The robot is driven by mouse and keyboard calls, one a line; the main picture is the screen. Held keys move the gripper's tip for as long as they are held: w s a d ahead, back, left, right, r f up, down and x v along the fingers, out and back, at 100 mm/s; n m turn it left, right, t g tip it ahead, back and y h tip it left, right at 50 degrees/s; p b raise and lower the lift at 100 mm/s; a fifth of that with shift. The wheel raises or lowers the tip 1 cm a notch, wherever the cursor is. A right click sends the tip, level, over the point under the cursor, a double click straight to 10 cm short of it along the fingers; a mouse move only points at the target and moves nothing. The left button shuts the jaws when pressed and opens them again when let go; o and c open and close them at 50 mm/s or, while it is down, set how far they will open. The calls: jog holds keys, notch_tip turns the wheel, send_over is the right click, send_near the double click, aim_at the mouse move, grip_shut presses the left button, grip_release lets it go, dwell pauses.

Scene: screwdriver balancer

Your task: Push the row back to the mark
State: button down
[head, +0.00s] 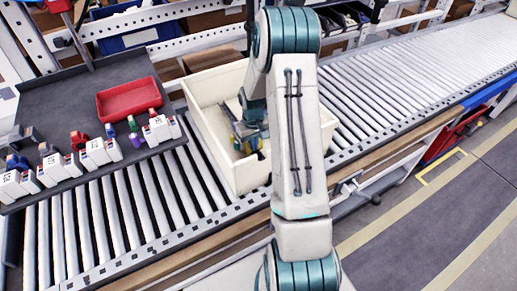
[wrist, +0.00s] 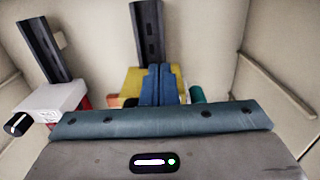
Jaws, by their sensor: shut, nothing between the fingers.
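My gripper (wrist: 160,72) is shut, with its two blue fingers together, inside the cream tote (wrist: 220,40). In the wrist view the fingertips lie in front of a yellow block (wrist: 131,84); I cannot tell whether they touch it. Two dark upright strips (wrist: 148,32) stand behind. A white labelled box (wrist: 58,97) with a black knob (wrist: 17,124) is at the left, with a red piece beside it. A green round piece (wrist: 197,94) is at the right. My gripper body hides their lower parts. The tote (head: 215,88) also shows in the head view. No mark is distinguishable.
A grey tray (head: 60,97) at the left holds a red bin (head: 128,99) and several white boxes (head: 97,151) with coloured parts. The roller conveyor (head: 400,85) is clear right of the tote. The tote walls close in around my gripper.

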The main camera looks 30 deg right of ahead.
jog(key=shift+w+a+r, duration=0.15)
jog(key=shift+w, duration=0.95)
jog(key=shift+w+a+r, duration=0.1)
jog(key=shift+w+r, duration=0.05)
jog(key=shift+w, duration=0.9)
jog(key=shift+w+f, duration=0.1)
jog(key=shift+w, duration=0.1)
jog(key=shift+d+f+b, duration=0.15)
jog(key=shift+d+b, duration=0.05)
jog(key=shift+b, duration=0.15)
jog(key=shift+w+b, duration=0.5)
jog(key=shift+w, duration=0.15)
dwell(1.4)
jog(key=shift+s, duration=0.6)
dwell(0.4)
dwell(0.3)
jog(key=shift+r+p, duration=0.35)
jog(key=shift+r, duration=0.65)
